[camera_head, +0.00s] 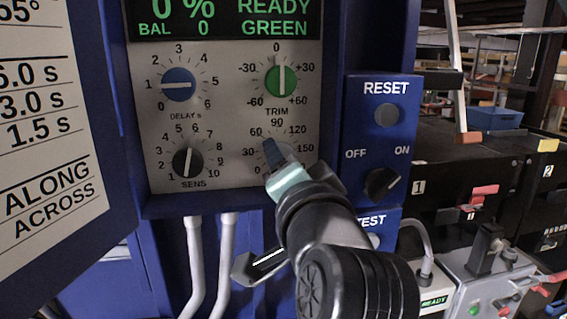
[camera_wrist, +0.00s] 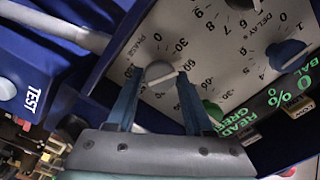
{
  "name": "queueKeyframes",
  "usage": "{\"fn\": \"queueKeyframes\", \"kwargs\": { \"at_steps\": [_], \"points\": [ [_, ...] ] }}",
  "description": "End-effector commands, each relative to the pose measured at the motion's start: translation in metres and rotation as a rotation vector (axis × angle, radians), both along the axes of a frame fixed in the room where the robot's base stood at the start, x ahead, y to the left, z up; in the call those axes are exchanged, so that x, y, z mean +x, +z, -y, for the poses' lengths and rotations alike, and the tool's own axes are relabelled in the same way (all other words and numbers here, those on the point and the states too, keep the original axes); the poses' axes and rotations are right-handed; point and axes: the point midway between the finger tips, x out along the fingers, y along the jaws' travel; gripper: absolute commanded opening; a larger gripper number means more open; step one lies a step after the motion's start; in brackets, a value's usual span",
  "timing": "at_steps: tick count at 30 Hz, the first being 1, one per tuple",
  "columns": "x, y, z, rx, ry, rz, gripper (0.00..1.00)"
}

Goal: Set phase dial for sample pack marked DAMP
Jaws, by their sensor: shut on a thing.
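The phase dial is a round grey knob (camera_wrist: 160,76) with a white pointer line, low on the grey panel (camera_head: 235,140). My gripper (camera_wrist: 159,86) is shut on this knob, one blue finger on each side. In the wrist view the pointer aims roughly toward the 60 mark; I cannot read it exactly. In the head view my gripper (camera_head: 276,152) covers most of the dial and part of its scale, with 30 to 150 still legible. No sample pack marked DAMP is in view.
Close by are the green trim knob (camera_head: 281,81) at 0, the blue delay knob (camera_head: 178,85) near 1 and the black sens knob (camera_head: 187,162). A switch box (camera_head: 363,145) with RESET and an OFF/ON knob stands right. A printed card (camera_head: 50,130) fills the left.

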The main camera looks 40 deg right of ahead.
Motion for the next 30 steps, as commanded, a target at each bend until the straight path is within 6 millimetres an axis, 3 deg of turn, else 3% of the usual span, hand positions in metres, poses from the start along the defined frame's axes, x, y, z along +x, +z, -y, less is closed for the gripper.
{"fn": "queueKeyframes", "kwargs": {
  "at_steps": [18,30],
  "points": [
    [0.0007,0.0002,-0.0007,0.468,0.002,0.285,0.0],
    [0.0004,0.0006,-0.0002,0.616,-0.001,0.376,0.0]
  ]
}}
